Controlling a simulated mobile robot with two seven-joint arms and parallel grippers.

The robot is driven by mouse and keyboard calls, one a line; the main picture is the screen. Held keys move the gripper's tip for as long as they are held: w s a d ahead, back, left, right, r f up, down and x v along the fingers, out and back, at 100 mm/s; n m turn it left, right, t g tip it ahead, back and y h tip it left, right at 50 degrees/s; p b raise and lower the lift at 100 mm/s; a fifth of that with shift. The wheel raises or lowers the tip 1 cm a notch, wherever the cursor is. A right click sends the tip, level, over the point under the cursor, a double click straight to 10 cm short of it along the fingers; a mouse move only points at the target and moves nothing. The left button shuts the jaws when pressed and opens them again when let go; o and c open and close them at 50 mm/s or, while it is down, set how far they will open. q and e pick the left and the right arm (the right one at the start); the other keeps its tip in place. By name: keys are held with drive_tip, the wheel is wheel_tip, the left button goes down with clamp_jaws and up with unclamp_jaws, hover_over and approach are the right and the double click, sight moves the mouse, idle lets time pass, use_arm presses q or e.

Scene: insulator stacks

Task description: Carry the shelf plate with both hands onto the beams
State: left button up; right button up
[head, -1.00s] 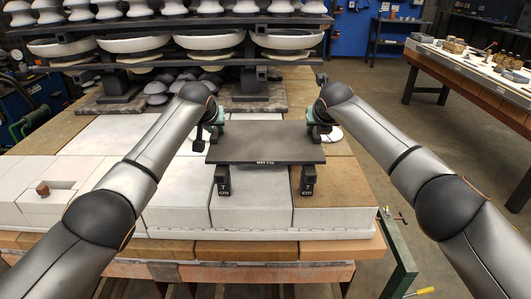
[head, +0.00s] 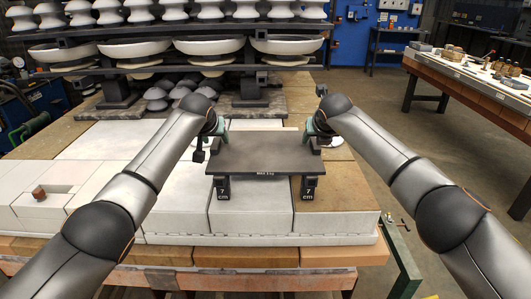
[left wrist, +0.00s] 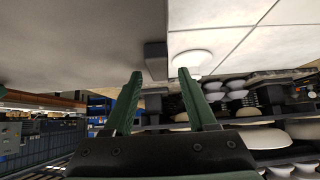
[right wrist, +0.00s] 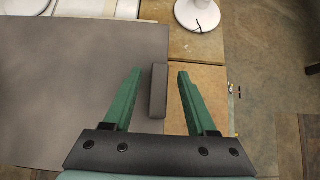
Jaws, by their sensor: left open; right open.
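The dark shelf plate (head: 265,156) lies level over two black blocks marked "7 cm", the left one (head: 222,188) and the right one (head: 308,188). Whether it rests fully on both I cannot tell. My left gripper (head: 213,127) is at the plate's left end, open, with a dark tab (left wrist: 155,62) near its fingertips in the left wrist view. My right gripper (head: 314,130) is at the right end, open; its fingers stand either side of a dark tab (right wrist: 158,92) without visible contact. Black rack beams (head: 215,27) run across behind.
White bowls and stacked insulators fill the rack. Several grey caps (head: 158,95) lie on the table beneath it. A white round-based object (right wrist: 198,14) stands near my right gripper. Pale blocks (head: 165,212) cover the worktable. A second bench (head: 470,75) is at the right.

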use_arm(q)
drive_tip(key=shift+r, duration=0.1)
drive_tip(key=v, duration=1.2)
use_arm(e)
drive_tip(key=v, duration=1.2)
idle(0.3)
